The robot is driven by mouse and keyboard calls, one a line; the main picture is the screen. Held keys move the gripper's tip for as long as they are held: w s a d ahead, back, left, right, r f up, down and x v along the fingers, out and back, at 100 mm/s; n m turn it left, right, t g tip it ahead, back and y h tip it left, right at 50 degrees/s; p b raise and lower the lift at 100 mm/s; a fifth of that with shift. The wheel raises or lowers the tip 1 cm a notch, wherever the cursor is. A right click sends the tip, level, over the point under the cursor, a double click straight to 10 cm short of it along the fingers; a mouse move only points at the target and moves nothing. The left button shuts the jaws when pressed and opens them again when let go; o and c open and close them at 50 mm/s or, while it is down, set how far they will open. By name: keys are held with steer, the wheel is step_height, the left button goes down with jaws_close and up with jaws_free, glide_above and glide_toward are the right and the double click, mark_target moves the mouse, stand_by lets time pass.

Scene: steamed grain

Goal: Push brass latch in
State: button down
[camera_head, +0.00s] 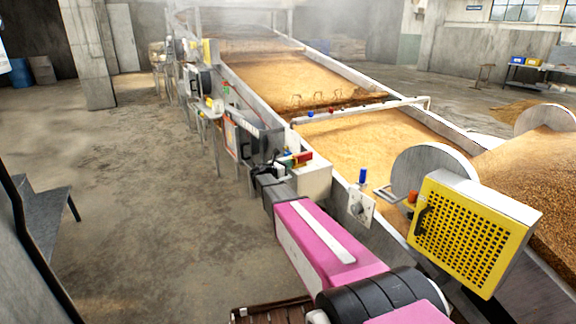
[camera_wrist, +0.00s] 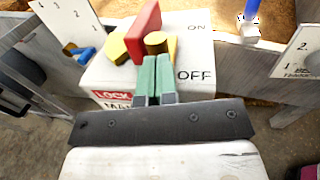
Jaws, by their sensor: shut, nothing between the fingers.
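The white switch box (camera_wrist: 110,78) is marked ON, OFF and LOCK in the wrist view, and also shows in the head view (camera_head: 318,178). A red handle (camera_wrist: 146,30) stands up on its top between two brass-yellow pieces. One brass piece (camera_wrist: 117,48) is left of the handle. The other brass piece (camera_wrist: 158,41), a rounded one, is on the right; which one is the latch I cannot tell. My gripper (camera_wrist: 156,62) is shut and empty, its green fingers side by side over the box top. The fingertips are right at the right brass piece, partly covering it; contact is unclear.
A blue lever (camera_wrist: 250,18) stands right of the box, near a numbered plate (camera_wrist: 305,55). Another numbered plate (camera_wrist: 66,22) with a blue knob is at left. In the head view a yellow perforated box (camera_head: 470,235) stands at the right front, beside the grain bed (camera_head: 370,145). The floor at left is mostly open.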

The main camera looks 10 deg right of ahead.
steer(key=v, duration=1.2)
steer(key=s+d+f+m+g+y, duration=0.3)
steer(key=s+f+m, duration=0.25)
steer(key=s, duration=0.35)
steer(key=s+d+f+m+g+y, duration=0.35)
steer(key=s+m, duration=0.25)
steer(key=s, duration=0.2)
steer(key=s+a+f+m+g+y, duration=0.1)
steer(key=s+a+m+y, duration=0.1)
steer(key=s+m+y, duration=0.2)
steer(key=s+a+f+m+g+y, duration=0.1)
steer(key=s+a+f+m+y, duration=0.1)
steer(key=s+m+y, duration=0.3)
steer(key=shift+s+a+f+m, duration=0.25)
steer(key=shift+s+m, duration=1.4)
steer(key=shift+s, duration=1.5)
